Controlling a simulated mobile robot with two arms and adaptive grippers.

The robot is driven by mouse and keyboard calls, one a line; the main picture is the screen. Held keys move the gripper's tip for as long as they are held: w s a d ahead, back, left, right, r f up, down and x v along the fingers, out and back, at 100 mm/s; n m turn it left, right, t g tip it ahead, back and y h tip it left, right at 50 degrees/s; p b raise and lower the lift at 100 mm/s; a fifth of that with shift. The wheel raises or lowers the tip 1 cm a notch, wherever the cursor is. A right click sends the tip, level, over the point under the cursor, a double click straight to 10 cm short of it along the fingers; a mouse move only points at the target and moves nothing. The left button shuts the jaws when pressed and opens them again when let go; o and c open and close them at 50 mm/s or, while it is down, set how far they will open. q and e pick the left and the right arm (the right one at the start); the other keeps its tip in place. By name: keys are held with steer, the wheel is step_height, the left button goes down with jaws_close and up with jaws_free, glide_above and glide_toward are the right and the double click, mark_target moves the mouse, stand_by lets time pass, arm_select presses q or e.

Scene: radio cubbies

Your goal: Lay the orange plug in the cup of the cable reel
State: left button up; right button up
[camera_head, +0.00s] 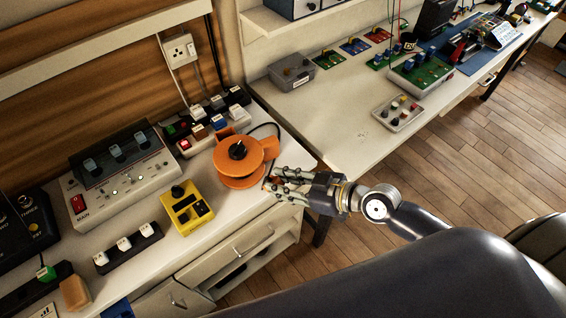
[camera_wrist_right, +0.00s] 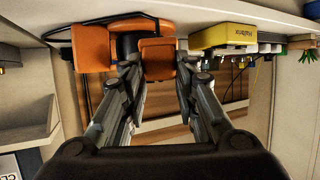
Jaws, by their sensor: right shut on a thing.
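The orange cable reel (camera_head: 235,182) stands on the bench near its right end, with a black knob on top. An orange cup (camera_head: 270,146) projects from its right side; it also shows in the right wrist view (camera_wrist_right: 90,47), left of the fingers. My right gripper (camera_head: 270,183) is beside the reel, low at the bench edge. In the right wrist view its fingers are shut on the blocky orange plug (camera_wrist_right: 157,57), apart from the cup. In the head view the fingers mostly hide the plug. My left gripper is not in view.
A black cable (camera_head: 275,128) loops behind the reel. A yellow box (camera_head: 187,209) stands left of it, and switch blocks (camera_head: 205,130) behind it. A grey panel (camera_head: 120,175) is further left. A second bench (camera_head: 345,120) on the right has clear room at its near end.

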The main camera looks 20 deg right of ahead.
steer(key=s+a, duration=0.2)
steer(key=s, duration=0.5)
steer(key=w+d+r+n, duration=0.1)
steer(key=w+d+r, duration=0.2)
steer(key=r, duration=0.5)
steer(key=w+d+r+n+g+y, duration=0.1)
steer(key=w+d+r, duration=0.1)
steer(key=d+r, duration=0.3)
step_height(320, 180, up, 3)
steer(key=shift+w+d+f+g, duration=0.1)
steer(key=shift+w+d+g, duration=0.2)
steer(key=shift+w, duration=0.1)
steer(key=shift+s+a+f, duration=0.1)
steer(key=shift+f, duration=0.05)
